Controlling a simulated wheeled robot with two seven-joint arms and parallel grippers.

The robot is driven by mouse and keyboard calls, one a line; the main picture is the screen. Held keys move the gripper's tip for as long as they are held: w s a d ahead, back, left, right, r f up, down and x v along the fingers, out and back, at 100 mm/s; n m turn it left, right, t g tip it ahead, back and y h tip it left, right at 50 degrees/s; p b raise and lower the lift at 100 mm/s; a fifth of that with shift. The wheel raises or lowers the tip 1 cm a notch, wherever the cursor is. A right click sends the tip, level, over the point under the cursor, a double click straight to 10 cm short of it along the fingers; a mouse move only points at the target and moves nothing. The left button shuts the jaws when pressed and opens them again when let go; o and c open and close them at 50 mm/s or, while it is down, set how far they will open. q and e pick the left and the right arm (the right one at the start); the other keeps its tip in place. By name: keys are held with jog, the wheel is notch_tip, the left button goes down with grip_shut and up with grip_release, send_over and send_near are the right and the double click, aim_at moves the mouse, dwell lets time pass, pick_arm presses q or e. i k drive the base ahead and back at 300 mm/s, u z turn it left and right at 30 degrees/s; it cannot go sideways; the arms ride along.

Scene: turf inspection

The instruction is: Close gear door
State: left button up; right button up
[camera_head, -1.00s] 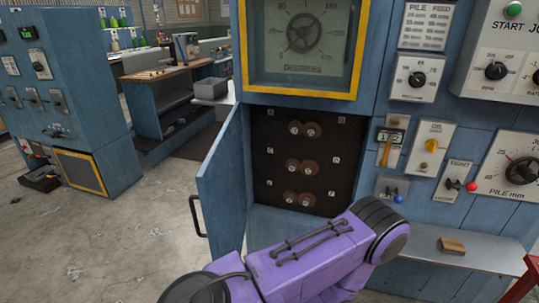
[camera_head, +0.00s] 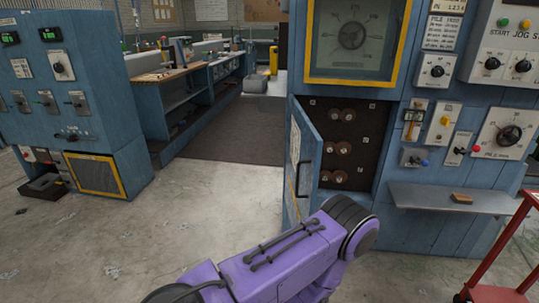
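The gear door (camera_head: 307,155) is a blue panel hinged at the left side of a dark compartment in the blue machine. It stands open, swung out toward me, and a dark handle (camera_head: 302,180) shows on it. Inside the compartment (camera_head: 355,150) are several round brownish gears (camera_head: 336,148) in pairs on a dark back panel. A purple arm of mine crosses the bottom middle, in front of the lower part of the door area. Neither gripper shows, and I cannot see any contact with the door.
A red cart frame (camera_head: 500,245) stands at the lower right. A blue cabinet (camera_head: 75,110) stands at left. The concrete floor between is clear.

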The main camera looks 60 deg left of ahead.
aim_at(304, 143)
jog(key=u, duration=1.7)
jog(key=i, duration=1.65)
jog(key=z, duration=0.05)
jog(key=k, duration=1)
jog(key=u, duration=2.15)
jog(key=i, duration=1.05)
jog(key=z, duration=2.25)
